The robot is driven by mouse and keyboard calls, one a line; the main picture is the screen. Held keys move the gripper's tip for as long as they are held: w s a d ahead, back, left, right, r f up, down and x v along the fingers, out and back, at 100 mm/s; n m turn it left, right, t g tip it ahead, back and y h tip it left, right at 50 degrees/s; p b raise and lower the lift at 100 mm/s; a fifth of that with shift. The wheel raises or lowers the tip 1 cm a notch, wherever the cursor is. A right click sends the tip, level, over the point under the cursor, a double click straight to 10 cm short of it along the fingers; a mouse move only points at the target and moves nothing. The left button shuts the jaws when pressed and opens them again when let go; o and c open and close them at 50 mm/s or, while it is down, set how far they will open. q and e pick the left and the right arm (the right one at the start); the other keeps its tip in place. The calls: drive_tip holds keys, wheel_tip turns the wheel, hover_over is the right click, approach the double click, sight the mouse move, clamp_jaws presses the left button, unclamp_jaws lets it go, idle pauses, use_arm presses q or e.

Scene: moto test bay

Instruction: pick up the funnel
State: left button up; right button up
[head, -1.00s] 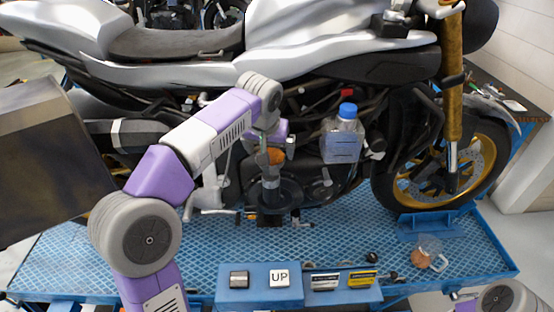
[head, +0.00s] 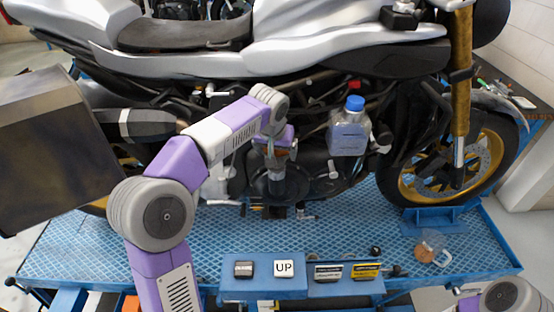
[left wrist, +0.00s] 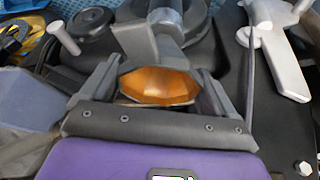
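An orange, faceted piece, which looks like the funnel (left wrist: 160,87), lies between the two grey fingers of my left gripper (left wrist: 155,90) in the left wrist view. The fingers stand wide apart, one on each side of it, and I see no clear sign of a squeeze. In the head view my left gripper (head: 279,148) points down in front of the engine, and only a little orange shows there. A grey cylinder (left wrist: 166,14) and a dark round disc lie just beyond the orange piece. My right gripper is out of view; only part of the right arm shows at the lower right.
A bottle with a blue cap (head: 350,135) stands close to the right of my left gripper. The motorcycle (head: 330,55) fills the back. A clear jug (head: 432,246) is on the blue lift platform (head: 130,245). A control box (head: 300,288) with an UP button is in front.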

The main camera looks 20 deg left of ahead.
use_arm(q)
drive_tip(key=shift+c, duration=0.4)
wheel_tip(320, 180, up, 15)
drive_tip(key=p, duration=0.7)
drive_tip(key=shift+p, duration=0.3)
